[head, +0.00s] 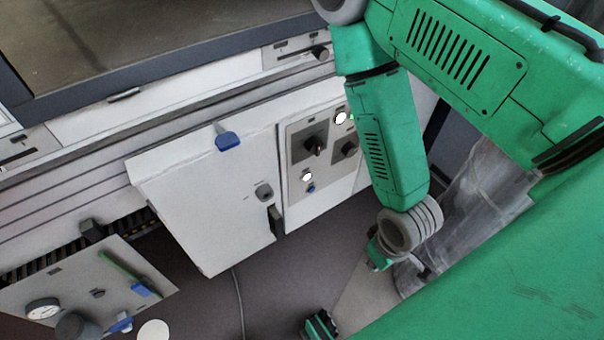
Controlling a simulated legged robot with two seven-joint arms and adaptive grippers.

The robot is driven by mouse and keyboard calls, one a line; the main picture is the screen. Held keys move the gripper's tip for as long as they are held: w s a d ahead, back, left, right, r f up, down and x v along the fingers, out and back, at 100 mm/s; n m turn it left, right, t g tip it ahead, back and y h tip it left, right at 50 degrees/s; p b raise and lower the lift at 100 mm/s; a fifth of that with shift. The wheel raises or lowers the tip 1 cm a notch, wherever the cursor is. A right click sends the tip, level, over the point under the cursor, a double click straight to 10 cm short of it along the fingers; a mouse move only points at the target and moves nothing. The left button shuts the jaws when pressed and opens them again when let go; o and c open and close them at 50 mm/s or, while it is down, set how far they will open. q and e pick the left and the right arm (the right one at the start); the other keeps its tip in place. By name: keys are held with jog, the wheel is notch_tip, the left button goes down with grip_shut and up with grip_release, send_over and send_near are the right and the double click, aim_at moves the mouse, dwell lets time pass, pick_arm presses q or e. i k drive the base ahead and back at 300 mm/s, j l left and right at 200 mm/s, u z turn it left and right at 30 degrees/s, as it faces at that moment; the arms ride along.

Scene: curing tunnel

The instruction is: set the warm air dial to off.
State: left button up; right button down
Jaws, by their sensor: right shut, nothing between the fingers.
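A grey control panel (298,137) on the white cabinet front carries two dark rotary dials. The larger dial (315,146) is on the left, and the smaller dial (348,150) is on the right, close beside my forearm. The labels are too small to read, so I cannot tell which is the warm air dial or where it points. My right gripper (379,262) is below and to the right of the panel, apart from both dials. It is shut and empty, and seen small and foreshortened past the wrist. My forearm covers the panel's right side.
A white cabinet door (205,197) with a blue latch (228,141) is left of the panel. A lower plate (75,290) at the bottom left bears a gauge (42,308) and blue-handled levers. A cable (239,295) runs over open floor. Translucent sheeting (482,195) hangs at right.

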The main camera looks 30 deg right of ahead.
aim_at(349, 149)
jog(key=k+l+z, duration=0.2)
jog(key=k+z, duration=0.2)
jog(key=k+l+z, duration=0.3)
jog(key=z, duration=0.15)
